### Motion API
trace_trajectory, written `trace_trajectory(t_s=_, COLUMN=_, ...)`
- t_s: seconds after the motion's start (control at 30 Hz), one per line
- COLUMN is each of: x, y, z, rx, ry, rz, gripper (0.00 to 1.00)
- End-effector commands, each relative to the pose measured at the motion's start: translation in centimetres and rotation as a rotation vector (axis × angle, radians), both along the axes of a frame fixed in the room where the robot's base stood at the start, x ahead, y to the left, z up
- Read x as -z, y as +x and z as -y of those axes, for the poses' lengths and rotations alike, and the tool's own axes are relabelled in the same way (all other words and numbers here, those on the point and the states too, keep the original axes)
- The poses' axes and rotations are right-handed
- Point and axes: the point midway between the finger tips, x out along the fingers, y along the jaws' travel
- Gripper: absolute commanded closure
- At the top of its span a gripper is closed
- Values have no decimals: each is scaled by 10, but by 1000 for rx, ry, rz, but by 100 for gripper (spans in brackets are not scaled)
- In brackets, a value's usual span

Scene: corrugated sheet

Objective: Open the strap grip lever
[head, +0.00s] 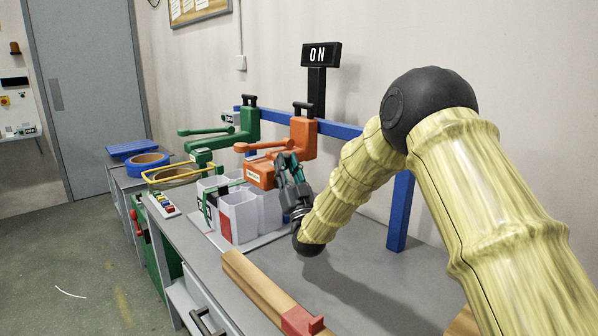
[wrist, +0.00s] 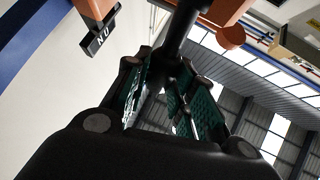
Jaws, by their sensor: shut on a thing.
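The orange strapping tool (head: 303,140) hangs from a blue rail, with an orange arm reaching left and a labelled orange block (head: 262,173) low at its front. My gripper (head: 289,168), with dark and teal fingers, is at the right side of that block. In the wrist view my gripper (wrist: 172,90) is shut on a black lever (wrist: 183,28), a round dark bar that runs up from between the fingers towards orange parts (wrist: 231,37). In the head view my fingers hide this lever. A similar green tool (head: 240,128) hangs to the left.
White bins (head: 238,215) stand on the bench just below and left of my gripper. A wooden bar with a red block (head: 301,320) lies at the front. A blue post (head: 400,215) rises at the right. An "ON" sign (head: 317,54) stands above the orange tool.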

Motion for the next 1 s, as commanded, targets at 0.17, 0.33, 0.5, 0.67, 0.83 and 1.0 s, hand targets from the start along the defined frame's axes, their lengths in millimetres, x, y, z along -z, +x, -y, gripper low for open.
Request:
trace_trajectory(t_s=0.17, x=-1, y=-1, z=-8, rx=-9, ry=12, rz=14, gripper=100)
trace_trajectory(t_s=0.33, x=-2, y=-1, z=-8, rx=-11, ry=14, rz=16, gripper=100)
trace_trajectory(t_s=0.5, x=-2, y=-1, z=-8, rx=-9, ry=14, rz=16, gripper=100)
trace_trajectory(t_s=0.67, x=-2, y=-1, z=-7, rx=-9, ry=14, rz=16, gripper=58)
trace_trajectory(t_s=0.83, x=-1, y=-2, z=-7, rx=-9, ry=13, rz=14, gripper=53)
trace_trajectory(t_s=1.0, x=0, y=-2, z=-7, rx=-9, ry=13, rz=14, gripper=53)
